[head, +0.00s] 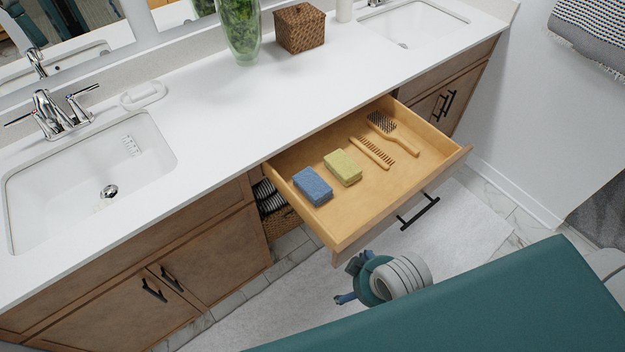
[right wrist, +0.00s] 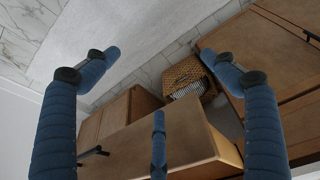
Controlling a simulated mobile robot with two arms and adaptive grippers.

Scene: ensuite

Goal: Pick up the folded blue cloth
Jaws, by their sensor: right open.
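The folded blue cloth (head: 313,186) lies in the open wooden drawer (head: 408,168), near its left end. It looks like a small thick block. My right gripper (head: 350,281) is outside the drawer, below and in front of its front panel, apart from the cloth. In the right wrist view its blue fingers are spread wide with nothing between them. That view shows the drawer's outside (right wrist: 175,135), and the cloth is hidden there. My left gripper is in neither view.
A folded yellow-green cloth (head: 343,168) lies just right of the blue one. A comb (head: 372,152) and a brush (head: 393,133) lie farther right in the drawer. A wicker basket (right wrist: 187,76) with striped cloth sits under the counter. The white countertop (head: 215,125) is largely clear.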

